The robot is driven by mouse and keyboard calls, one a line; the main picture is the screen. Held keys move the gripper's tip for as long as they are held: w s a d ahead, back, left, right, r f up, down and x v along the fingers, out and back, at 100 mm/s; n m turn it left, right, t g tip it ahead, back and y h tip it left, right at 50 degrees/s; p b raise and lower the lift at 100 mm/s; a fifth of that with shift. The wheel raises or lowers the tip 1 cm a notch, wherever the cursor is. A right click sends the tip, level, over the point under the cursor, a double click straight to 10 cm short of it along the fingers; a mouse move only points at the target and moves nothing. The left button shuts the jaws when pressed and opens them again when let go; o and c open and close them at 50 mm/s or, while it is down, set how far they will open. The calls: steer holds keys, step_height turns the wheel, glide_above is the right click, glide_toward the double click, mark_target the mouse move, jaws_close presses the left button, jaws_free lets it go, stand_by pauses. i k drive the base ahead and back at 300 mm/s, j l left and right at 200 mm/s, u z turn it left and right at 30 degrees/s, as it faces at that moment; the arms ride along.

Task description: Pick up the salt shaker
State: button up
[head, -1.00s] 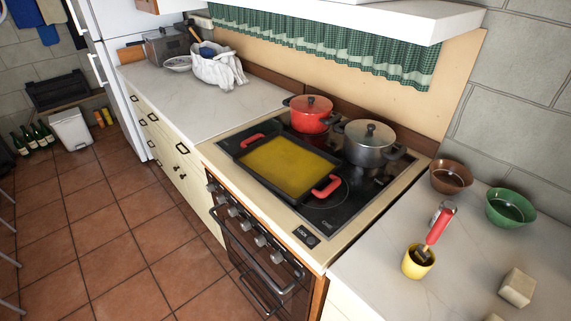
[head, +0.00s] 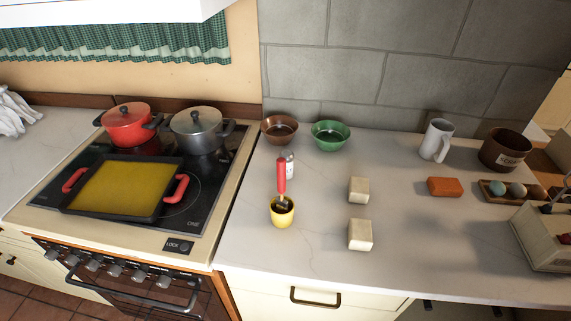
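A small whitish container with a grey top, which looks like the salt shaker (head: 290,168), stands on the pale counter (head: 320,260) right of the stove. It is partly hidden behind the red handle (head: 281,174) of a utensil that stands in a yellow cup (head: 283,217). The cup is in front of the shaker; I cannot tell whether they touch. My gripper is not in view.
Brown (head: 279,140) and green (head: 330,146) bowls stand behind the shaker. Two pale blocks (head: 359,189) (head: 360,235) lie to its right. Farther right are a white mug (head: 436,140), orange block (head: 445,187), brown pot (head: 503,160) and egg tray (head: 484,192). The stove (head: 185,218) is left.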

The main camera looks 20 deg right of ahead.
mark_target(287, 155)
steer(key=i+j, duration=0.45)
steer(key=j, duration=0.3)
steer(key=i+j, duration=0.5)
steer(key=j, duration=0.25)
steer(key=i+j, duration=0.25)
steer(key=j+z, duration=0.05)
steer(key=j, duration=0.05)
